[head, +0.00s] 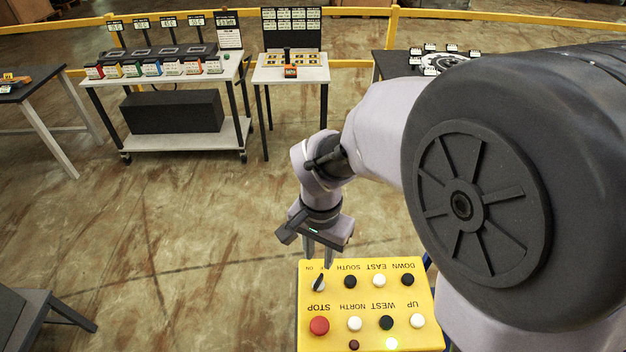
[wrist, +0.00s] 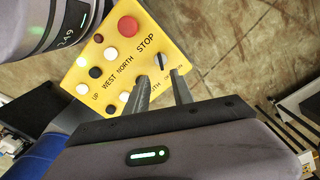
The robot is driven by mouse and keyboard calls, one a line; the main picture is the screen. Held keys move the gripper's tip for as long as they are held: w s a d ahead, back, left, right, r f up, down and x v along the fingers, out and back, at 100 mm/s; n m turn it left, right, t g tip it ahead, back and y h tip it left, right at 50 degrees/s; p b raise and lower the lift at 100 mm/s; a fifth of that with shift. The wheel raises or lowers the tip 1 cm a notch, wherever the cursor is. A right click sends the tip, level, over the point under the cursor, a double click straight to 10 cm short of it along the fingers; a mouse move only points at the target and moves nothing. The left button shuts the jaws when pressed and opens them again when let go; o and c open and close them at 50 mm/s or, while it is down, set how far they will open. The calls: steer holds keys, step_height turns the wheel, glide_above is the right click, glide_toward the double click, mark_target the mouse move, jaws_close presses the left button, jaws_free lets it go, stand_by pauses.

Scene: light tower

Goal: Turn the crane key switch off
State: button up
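The yellow control box (head: 336,302) stands at the bottom of the head view, its lettering upside down. Its crane key switch (head: 318,283) is a round switch with a dark handle, at the box's far left corner beside small ON/OFF lettering. In the wrist view the key switch (wrist: 160,62) lies just beyond the fingertips, in line with the gap between them. My gripper (head: 319,265) points down above that corner. In the wrist view my gripper (wrist: 158,77) has its two fingers apart with nothing between them. Whether the fingertips touch the box is unclear.
A red STOP button (head: 319,326) sits near the key switch, and several black and white buttons lie to its right. A small lamp (head: 391,343) glows and a dark red one (head: 353,344) is unlit.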

mark_target(319, 280)
step_height(319, 280, down, 11)
steer(key=shift+w+r+b, duration=0.1)
steer(key=shift+b, duration=1.05)
jaws_close()
